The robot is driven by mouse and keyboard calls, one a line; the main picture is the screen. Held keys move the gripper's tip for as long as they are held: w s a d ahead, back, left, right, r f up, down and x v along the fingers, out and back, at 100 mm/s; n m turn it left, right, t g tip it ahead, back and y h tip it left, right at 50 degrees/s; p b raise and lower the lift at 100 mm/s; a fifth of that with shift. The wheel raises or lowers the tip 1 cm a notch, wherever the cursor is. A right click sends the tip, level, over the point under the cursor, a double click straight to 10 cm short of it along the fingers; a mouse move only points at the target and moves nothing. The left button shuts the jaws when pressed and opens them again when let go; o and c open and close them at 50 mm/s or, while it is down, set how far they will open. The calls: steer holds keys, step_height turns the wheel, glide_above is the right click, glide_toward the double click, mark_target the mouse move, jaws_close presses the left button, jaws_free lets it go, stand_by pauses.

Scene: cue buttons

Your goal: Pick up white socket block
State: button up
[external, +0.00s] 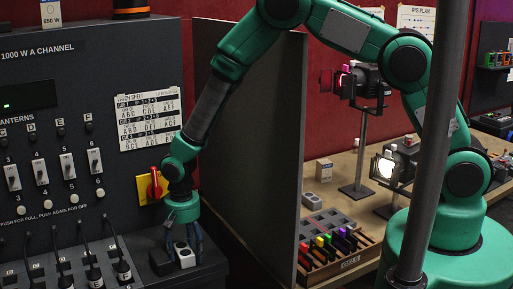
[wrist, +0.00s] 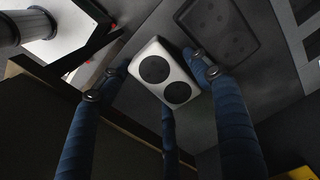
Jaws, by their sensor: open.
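The white socket block (external: 184,257) sits on the dark ledge at the foot of the control panel. In the wrist view the white socket block (wrist: 162,66) shows two round black sockets on its face. My gripper (external: 187,240) points down right over it, and its blue fingers partly cover it. In the wrist view my gripper (wrist: 155,80) is open, with dark blue fingers on both sides of the block and another below it. I cannot tell whether any fingertip touches the block.
Cables and plugs (external: 93,270) hang further left. A red rotary switch (external: 154,186) on a yellow plate is just above the ledge. A grey partition (external: 258,150) stands to the right, with a wooden table (external: 345,175) beyond.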

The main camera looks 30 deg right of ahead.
mark_target(187, 247)
steer(key=c, duration=1.1)
steer(key=shift+o, duration=0.2)
steer(key=shift+r, duration=0.15)
step_height(187, 247, up, 18)
steer(key=b, duration=0.2)
stand_by(0.3)
